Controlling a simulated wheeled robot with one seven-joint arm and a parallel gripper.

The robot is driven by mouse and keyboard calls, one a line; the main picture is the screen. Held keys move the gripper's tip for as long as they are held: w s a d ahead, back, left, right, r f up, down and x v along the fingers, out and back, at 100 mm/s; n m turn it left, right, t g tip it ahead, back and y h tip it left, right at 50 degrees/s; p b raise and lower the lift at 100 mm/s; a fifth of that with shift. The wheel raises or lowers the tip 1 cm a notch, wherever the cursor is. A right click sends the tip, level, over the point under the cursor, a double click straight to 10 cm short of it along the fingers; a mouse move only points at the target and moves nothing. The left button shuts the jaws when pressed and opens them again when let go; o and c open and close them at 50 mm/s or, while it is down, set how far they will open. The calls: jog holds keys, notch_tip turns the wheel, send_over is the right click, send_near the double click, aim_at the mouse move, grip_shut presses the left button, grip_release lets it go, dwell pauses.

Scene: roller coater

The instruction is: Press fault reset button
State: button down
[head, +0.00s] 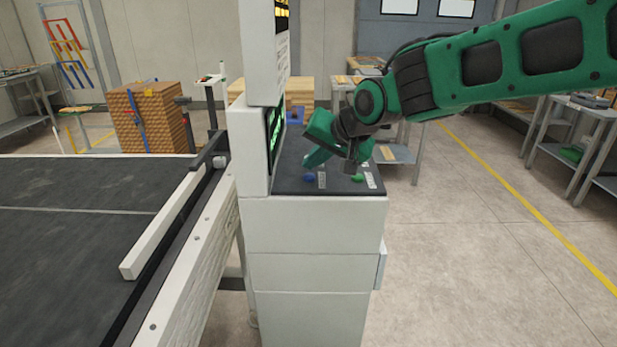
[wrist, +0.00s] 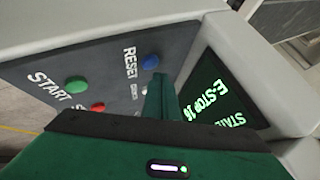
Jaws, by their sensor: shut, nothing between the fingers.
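The blue button (wrist: 150,62) sits beside the RESET label (wrist: 130,64) on the dark sloped panel (wrist: 110,58) in the wrist view. In the head view, the blue button (head: 309,178) shows near the panel's front edge. My gripper (wrist: 161,80) is shut and empty, its green fingertips just below the blue button in the wrist view. In the head view, my gripper (head: 312,161) is over the panel, behind the blue button. I cannot tell whether the fingertips touch the panel.
A green START button (wrist: 76,84) and a partly hidden red button (wrist: 97,107) share the panel. A lit screen (wrist: 214,95) with green text including E-STOP stands beside it. A conveyor bed (head: 80,230) lies left of the white cabinet (head: 312,225).

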aim_at(312, 178)
jog(key=shift+s+f, duration=0.1)
jog(key=shift+f, duration=0.7)
dwell(1.4)
jog(key=shift+r, duration=0.85)
jog(key=shift+r, duration=2.5)
jog(key=shift+d, duration=0.1)
